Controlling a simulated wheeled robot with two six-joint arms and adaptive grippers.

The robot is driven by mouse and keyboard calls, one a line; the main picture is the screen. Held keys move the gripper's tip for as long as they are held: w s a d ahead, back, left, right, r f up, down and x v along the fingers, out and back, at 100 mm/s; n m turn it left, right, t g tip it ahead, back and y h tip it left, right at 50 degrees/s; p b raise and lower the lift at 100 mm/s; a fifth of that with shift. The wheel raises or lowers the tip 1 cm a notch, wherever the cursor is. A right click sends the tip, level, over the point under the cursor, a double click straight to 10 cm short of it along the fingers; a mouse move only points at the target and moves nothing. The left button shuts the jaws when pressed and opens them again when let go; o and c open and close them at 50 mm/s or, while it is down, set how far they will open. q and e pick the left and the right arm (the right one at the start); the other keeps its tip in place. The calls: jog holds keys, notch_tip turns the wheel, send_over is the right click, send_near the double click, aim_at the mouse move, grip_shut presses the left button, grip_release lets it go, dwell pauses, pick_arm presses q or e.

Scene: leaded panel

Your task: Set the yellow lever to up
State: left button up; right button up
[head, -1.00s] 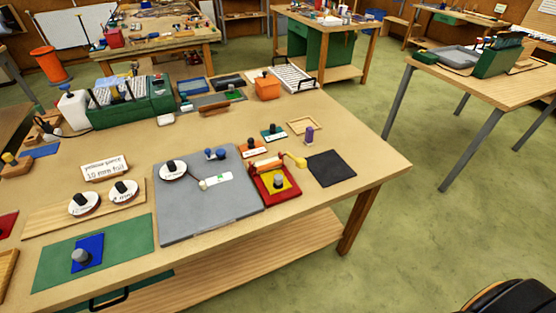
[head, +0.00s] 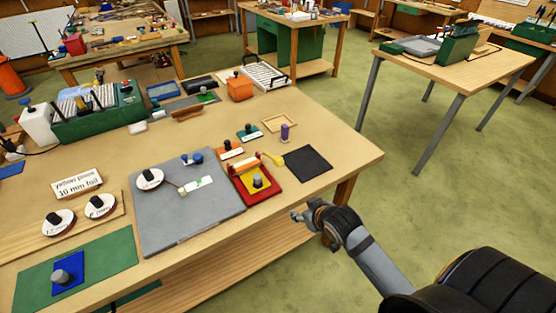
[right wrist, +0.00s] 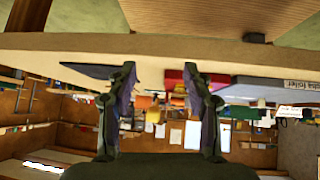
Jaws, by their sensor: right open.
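The yellow lever (head: 273,159) sticks out to the right from the end of an orange bar at the back of a red base (head: 265,195) on the bench. Its exact tilt is hard to tell at this size. The base also carries a yellow square with a grey knob. My right gripper (head: 299,214) is open and empty, off the bench's front right edge, lower and nearer than the lever. In the right wrist view its two fingers (right wrist: 160,70) stand apart, facing the bench edge, with the red base (right wrist: 174,78) beyond. My left gripper is out of view.
A black mat (head: 304,164) lies right of the lever. A grey board (head: 185,225) lies left of the red base. A purple piece (head: 285,131) stands behind the lever. Open floor lies right of the bench (head: 350,145).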

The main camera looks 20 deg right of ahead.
aim_at(281, 162)
jog(key=w+r+t+y, duration=0.2)
jog(key=w+r+t, duration=0.3)
jog(key=w+r, duration=0.35)
jog(key=shift+g, duration=0.3)
jog(key=x, duration=0.7)
jog(key=d+x, duration=0.1)
jog(key=x, duration=0.3)
grip_shut()
